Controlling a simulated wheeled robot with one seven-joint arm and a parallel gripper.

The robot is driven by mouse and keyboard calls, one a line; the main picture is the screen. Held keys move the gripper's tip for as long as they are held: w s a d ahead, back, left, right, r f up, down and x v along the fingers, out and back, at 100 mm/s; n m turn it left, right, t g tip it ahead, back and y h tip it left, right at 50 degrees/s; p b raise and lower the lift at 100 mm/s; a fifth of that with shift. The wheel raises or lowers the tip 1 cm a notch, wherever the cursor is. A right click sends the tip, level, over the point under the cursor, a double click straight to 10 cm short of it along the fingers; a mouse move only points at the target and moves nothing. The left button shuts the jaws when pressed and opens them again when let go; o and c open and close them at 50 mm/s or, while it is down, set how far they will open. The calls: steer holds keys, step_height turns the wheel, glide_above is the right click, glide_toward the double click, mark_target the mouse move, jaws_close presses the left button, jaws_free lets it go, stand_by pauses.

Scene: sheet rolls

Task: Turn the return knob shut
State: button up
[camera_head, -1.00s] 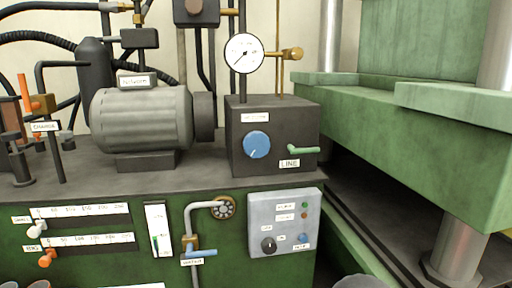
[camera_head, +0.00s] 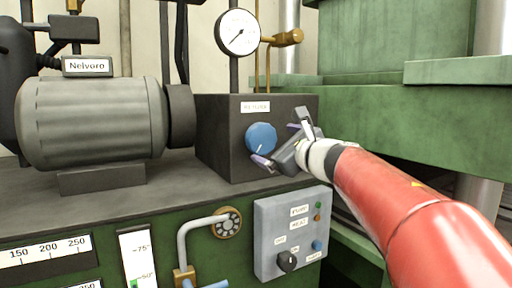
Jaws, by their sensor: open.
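The return knob is a round blue knob (camera_head: 261,137) with a pale pointer mark near its lower edge. It sits on the front of a dark grey box (camera_head: 216,140), under a small white label (camera_head: 255,107) that seems to read RETURN. My gripper (camera_head: 281,139) is open and empty. It comes in from the right, its fingers just right of the knob, one low near the knob's lower edge and one higher. I cannot tell whether a finger touches the knob. The gripper hides the green lever and its LINE label.
A pressure gauge (camera_head: 238,32) with a brass fitting (camera_head: 287,38) stands above the box. A grey motor (camera_head: 92,122) is on the left. A pale control panel (camera_head: 291,232) is below. Green press parts (camera_head: 420,115) stand on the right, behind my red arm.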

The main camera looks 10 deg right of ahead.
mark_target(264, 140)
steer(key=x, duration=0.7)
steer(key=shift+w+p, duration=0.2)
steer(key=shift+p, duration=0.2)
steer(key=c, duration=1)
